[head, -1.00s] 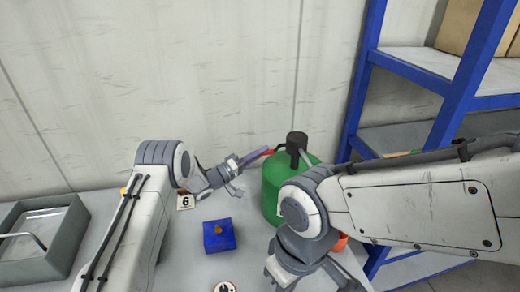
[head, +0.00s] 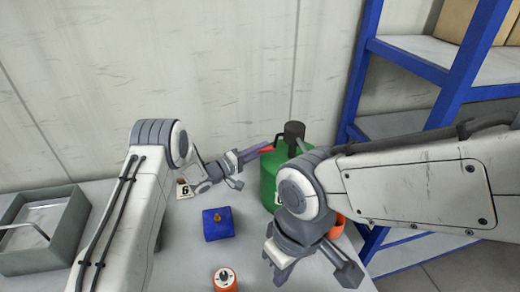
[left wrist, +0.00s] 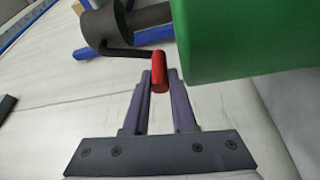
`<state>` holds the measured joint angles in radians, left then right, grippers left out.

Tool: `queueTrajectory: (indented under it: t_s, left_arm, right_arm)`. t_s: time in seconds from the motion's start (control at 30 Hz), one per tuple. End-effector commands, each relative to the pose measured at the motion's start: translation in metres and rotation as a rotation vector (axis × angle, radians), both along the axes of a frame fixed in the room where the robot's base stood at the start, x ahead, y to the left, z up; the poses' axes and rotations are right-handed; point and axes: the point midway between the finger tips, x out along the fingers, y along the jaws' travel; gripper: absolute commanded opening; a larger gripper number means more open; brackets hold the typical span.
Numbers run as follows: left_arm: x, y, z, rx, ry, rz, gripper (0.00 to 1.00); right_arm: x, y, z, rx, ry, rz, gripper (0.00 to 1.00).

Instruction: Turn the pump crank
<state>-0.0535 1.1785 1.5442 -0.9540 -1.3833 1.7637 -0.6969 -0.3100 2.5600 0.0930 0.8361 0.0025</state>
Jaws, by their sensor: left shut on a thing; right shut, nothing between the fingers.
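The green pump (head: 272,178) stands at the back right of the table, with a dark cylinder (head: 294,132) at its top. Its crank has a red handle (head: 268,150). In the left wrist view, the dark crank arm (left wrist: 130,51) leads from the black cylinder (left wrist: 104,24) to the red handle (left wrist: 160,72), beside the green body (left wrist: 240,40). My left gripper (head: 262,152) is shut on the red handle; its fingertips (left wrist: 160,78) sit on both sides of it. My right gripper (head: 281,280) is shut and empty, in front of the pump. My right arm hides part of the pump.
A blue block (head: 218,226) with a small knob stands mid-table. An orange round item (head: 225,281) is at the front. A number card (head: 184,189) lies behind my left arm. A grey tray (head: 60,255) is at the left. A blue shelf rack (head: 455,95) stands at the right.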

Motion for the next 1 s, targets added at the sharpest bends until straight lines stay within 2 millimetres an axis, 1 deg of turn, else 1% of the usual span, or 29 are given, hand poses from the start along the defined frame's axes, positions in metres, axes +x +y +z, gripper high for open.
queueTrajectory:
  t_s: [0.1,0.13,0.2,0.77,0.87,1.0]
  left_arm:
    - [0.000,0.001,-0.001,0.001,0.001,0.001,0.00]
    - [0.000,0.001,-0.001,0.001,0.001,0.001,0.32]
    - [0.000,0.001,-0.001,0.001,0.001,0.001,0.54]
    - [0.000,0.000,-0.004,0.006,-0.004,0.001,0.54]
    - [0.004,0.001,-0.004,0.016,-0.054,0.002,0.54]
    - [0.016,0.004,0.002,0.049,-0.227,0.002,0.54]
  right_arm:
    - [0.000,0.000,0.000,0.000,0.000,0.000,0.00]
    - [0.000,0.000,0.000,0.000,0.000,0.000,0.00]
    - [0.000,0.000,0.000,0.000,0.000,0.000,0.00]
    - [0.000,0.000,-0.001,0.000,0.000,0.000,0.00]
    - [0.000,0.000,-0.005,0.000,0.000,0.000,0.00]
    - [0.000,0.000,-0.014,0.000,0.000,0.000,0.00]
